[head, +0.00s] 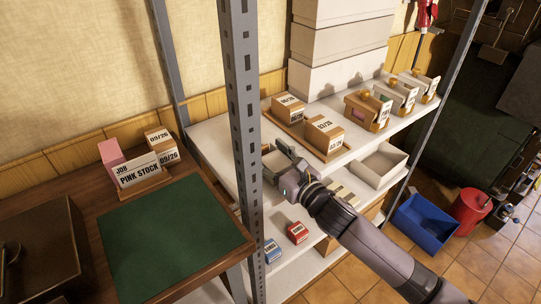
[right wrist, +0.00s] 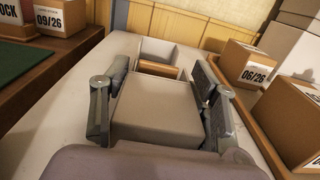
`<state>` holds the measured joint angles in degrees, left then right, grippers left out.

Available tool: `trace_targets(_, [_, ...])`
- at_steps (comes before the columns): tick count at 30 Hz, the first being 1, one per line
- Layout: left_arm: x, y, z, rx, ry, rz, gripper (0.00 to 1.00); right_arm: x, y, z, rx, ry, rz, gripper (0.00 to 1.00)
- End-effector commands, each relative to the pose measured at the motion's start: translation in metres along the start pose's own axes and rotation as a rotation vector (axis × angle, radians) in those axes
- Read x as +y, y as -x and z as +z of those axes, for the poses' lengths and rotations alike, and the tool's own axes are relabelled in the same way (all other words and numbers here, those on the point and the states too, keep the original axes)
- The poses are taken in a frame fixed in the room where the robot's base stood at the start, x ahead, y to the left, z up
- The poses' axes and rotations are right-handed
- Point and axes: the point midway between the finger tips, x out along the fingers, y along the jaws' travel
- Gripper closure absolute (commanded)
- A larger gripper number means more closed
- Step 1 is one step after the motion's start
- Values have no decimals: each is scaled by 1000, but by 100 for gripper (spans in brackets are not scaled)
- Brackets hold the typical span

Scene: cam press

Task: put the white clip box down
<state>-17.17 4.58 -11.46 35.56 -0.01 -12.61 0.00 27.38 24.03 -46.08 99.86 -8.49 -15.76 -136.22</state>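The white clip box (right wrist: 158,108) shows in the right wrist view as a pale box with a flat near part. An open compartment at its far end has a tan wooden piece in it. The fingers of my right gripper (right wrist: 158,100) lie along its two sides and appear shut on it. In the head view my right gripper (head: 281,162) is over the left part of the white upper shelf (head: 213,142), beside the metal post, and hides most of the box. I cannot tell whether the box touches the shelf. My left gripper is not in view.
A wooden tray with date-labelled boxes (head: 323,134) stands close to the right of my gripper. The perforated post (head: 243,100) is to its left. A desk with a green mat (head: 170,240) is at left.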

Motion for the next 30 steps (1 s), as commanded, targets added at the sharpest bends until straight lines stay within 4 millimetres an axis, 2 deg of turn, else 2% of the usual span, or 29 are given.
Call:
trace_targets(6, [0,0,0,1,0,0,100,0,0,0,1,0,0,28])
trace_targets(17, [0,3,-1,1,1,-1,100,0,0,4,0,-1,0,28])
trace_targets(23, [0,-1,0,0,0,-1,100,-1,30,0,4,2,-1,28])
trace_targets(30, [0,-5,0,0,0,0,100,-1,82,0,3,1,-1,28])
